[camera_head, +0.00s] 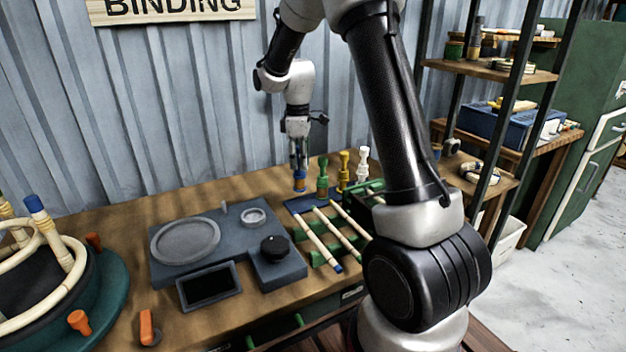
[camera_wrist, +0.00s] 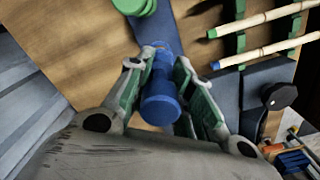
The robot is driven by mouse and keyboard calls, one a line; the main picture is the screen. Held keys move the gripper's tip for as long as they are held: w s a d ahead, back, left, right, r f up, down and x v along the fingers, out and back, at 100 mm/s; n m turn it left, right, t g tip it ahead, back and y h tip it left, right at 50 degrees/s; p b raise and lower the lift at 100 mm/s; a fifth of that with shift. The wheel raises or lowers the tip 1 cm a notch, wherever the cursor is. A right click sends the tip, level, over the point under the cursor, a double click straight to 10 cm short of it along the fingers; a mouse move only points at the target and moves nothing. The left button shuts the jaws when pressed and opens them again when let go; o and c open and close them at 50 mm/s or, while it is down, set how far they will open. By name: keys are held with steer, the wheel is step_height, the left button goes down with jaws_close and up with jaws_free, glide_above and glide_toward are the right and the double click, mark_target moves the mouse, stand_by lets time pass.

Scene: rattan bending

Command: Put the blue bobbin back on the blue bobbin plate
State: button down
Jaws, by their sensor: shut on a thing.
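The blue bobbin (camera_head: 299,182) is upright between the fingers of my gripper (camera_head: 299,167) at the back of the bench. In the wrist view, the blue bobbin (camera_wrist: 161,103) is gripped by both green-padded fingers of my gripper (camera_wrist: 161,72). A dark blue plate (camera_head: 297,207) lies under and just in front of the bobbin. A blue strip (camera_wrist: 152,28) also shows beneath it in the wrist view. I cannot tell whether the bobbin's base touches the plate, because the bobbin and fingers cover that spot.
Green (camera_head: 322,178), yellow (camera_head: 344,172) and white (camera_head: 363,165) bobbins stand in a row to the right. Rattan poles (camera_head: 325,240) lie on green supports in front. A grey scale-like station (camera_head: 205,218) stands left. Bare bench lies behind it.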

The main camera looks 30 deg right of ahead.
mark_target(299, 174)
steer(key=shift+f, duration=2.65)
steer(key=shift+a, duration=0.1)
steer(key=c, duration=1.3)
jaws_free()
steer(key=shift+f, duration=0.1)
steer(key=shift+o, duration=0.2)
step_height(299, 174, up, 12)
steer(key=shift+s+r, duration=0.1)
steer(key=shift+r, duration=0.15)
steer(key=s+r+m+t, duration=0.1)
steer(key=s+r+m, duration=0.35)
steer(key=s, duration=0.65)
steer(key=s+r+m+t, duration=0.25)
steer(key=s+r, duration=0.35)
steer(key=s, duration=0.5)
steer(key=s+f+m, duration=0.2)
steer(key=s+m, duration=0.1)
steer(key=s, duration=0.7)
steer(key=shift+f+m+t, duration=0.15)
steer(key=shift+m+t, duration=0.25)
steer(key=shift+t, duration=0.05)
